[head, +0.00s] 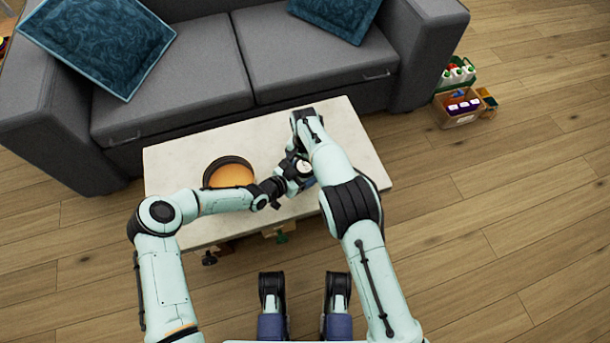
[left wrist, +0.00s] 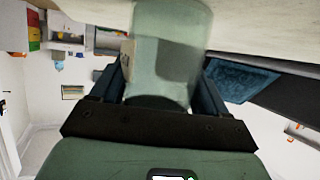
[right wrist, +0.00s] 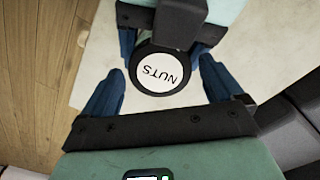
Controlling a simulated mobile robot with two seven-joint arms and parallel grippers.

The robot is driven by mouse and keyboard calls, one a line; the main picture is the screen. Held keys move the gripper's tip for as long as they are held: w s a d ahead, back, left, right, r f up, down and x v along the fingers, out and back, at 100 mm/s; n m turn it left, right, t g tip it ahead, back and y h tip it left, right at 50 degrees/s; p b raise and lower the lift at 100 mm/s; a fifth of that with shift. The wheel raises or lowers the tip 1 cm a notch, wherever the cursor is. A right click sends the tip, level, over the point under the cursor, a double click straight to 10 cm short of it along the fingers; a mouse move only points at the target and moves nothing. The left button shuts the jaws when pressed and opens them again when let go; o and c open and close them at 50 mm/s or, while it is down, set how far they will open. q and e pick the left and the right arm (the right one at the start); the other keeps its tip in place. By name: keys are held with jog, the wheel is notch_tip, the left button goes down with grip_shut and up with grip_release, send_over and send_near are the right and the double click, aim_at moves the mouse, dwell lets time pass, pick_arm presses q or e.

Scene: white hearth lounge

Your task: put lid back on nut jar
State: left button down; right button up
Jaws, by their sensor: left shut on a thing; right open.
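The nut jar (left wrist: 170,45) is clear, greenish glass and stands at the table top. My left gripper (left wrist: 162,78) is shut on it from the side. The dark round lid (right wrist: 157,74), with a white disc reading NUTS, lies over the jar's upper end, between the left fingers in the right wrist view. Its white disc also shows in the head view (head: 304,167). I cannot tell whether the lid is fully seated. My right gripper (right wrist: 160,85) is open, its fingers on either side of the lid with gaps. In the head view the arms hide most of the jar.
The pale coffee table (head: 190,152) holds a round orange-brown bowl or tray (head: 230,176) with a dark rim, close to my left forearm. A grey sofa (head: 180,95) stands behind the table. Boxes of goods (head: 460,106) stand on the floor at right. The table's right end is mostly clear.

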jog(key=c, duration=1.1)
jog(key=o, duration=1.2)
pick_arm(q)
grip_release()
pick_arm(e)
notch_tip(320, 180, up, 12)
pick_arm(q)
jog(key=shift+a, duration=0.1)
